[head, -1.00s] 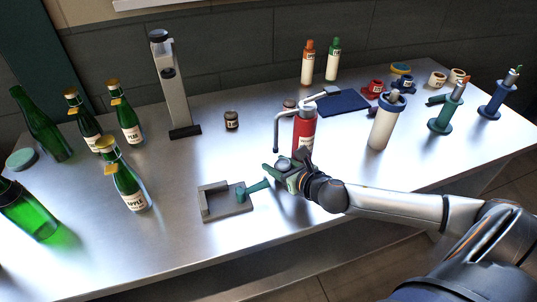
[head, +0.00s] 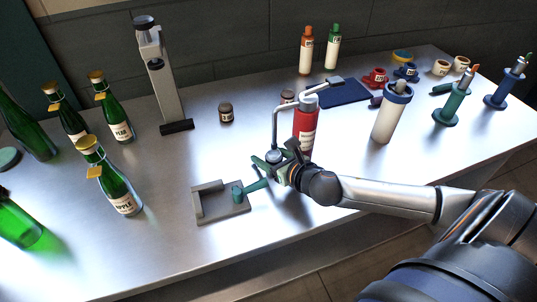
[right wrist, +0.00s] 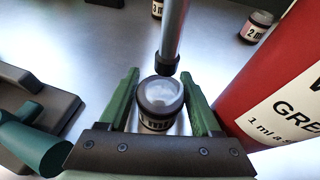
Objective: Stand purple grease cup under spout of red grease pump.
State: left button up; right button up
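The red grease pump (head: 303,128) stands upright. Its grey spout (head: 275,127) comes down on its left and also shows in the right wrist view (right wrist: 172,35). My right gripper (head: 277,160) is left of the pump's base. Its green fingers (right wrist: 160,98) lie on both sides of a small labelled cup (right wrist: 160,108). That cup has a pale top and dark grey rim; I cannot make out purple on it. The spout's end appears just above and beyond its far rim. Whether the cup touches the table is unclear. My left gripper is not in view.
A grey fixture with a teal-handled tool (head: 238,194) lies left of my gripper. Labelled jars (head: 226,113) (head: 287,96) stand behind; the second looks mauve-brown. Green bottles (head: 112,185) stand left. A white dispenser (head: 386,120) stands right of the pump. The front table centre is clear.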

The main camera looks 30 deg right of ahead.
jog(key=shift+r, duration=0.2)
jog(key=p+v, duration=0.1)
jog(key=v, duration=1.1)
jog(key=shift+f, duration=0.1)
jog(key=shift+d, duration=0.1)
